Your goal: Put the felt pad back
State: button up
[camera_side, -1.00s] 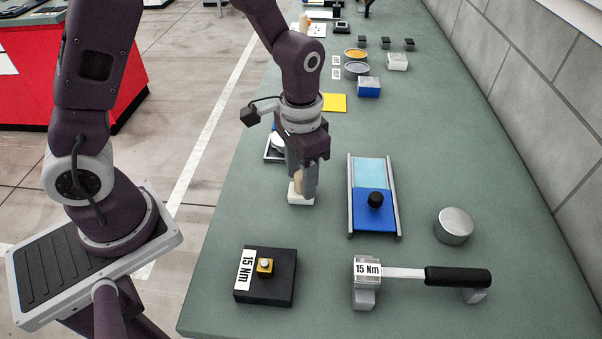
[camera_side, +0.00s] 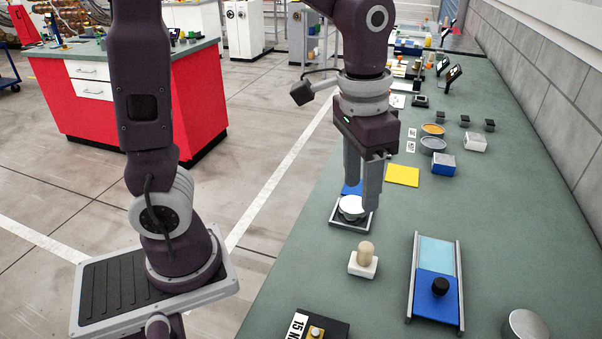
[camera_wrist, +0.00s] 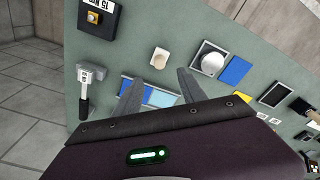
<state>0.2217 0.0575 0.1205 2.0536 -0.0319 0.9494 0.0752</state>
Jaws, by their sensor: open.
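A white block with a rounded tan knob, which looks like the felt pad (camera_side: 363,264), stands upright on the green bench. In the wrist view the same pad (camera_wrist: 159,58) lies just beyond the space between the fingertips. My gripper (camera_side: 361,198) is open and empty, above the bench and apart from the pad. In the wrist view my gripper (camera_wrist: 160,75) shows its two fingers spread. A dark square tray (camera_side: 335,222) with a pale round disc (camera_side: 351,206) sits behind the pad, partly hidden by a finger.
A blue slide between metal rails (camera_side: 434,309) lies right of the pad. A metal cylinder (camera_side: 524,326) stands at the front right. A black block marked 15 Nm (camera_side: 335,326) is in front. A yellow square (camera_side: 402,175) and a blue-and-white box (camera_side: 443,164) lie farther back.

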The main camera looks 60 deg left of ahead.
jog(key=s+a+r+n+t, duration=0.1)
jog(key=s+r+t, duration=0.1)
jog(key=s, duration=0.5)
jog(key=s+a+r+t, duration=0.2)
jog(key=s, duration=0.4)
jog(key=shift+s+a+n+t, duration=0.3)
jog(key=shift+s+n, duration=0.05)
jog(key=shift+n, duration=0.05)
jog(key=shift+r, duration=0.1)
jog(key=shift+c, duration=0.2)
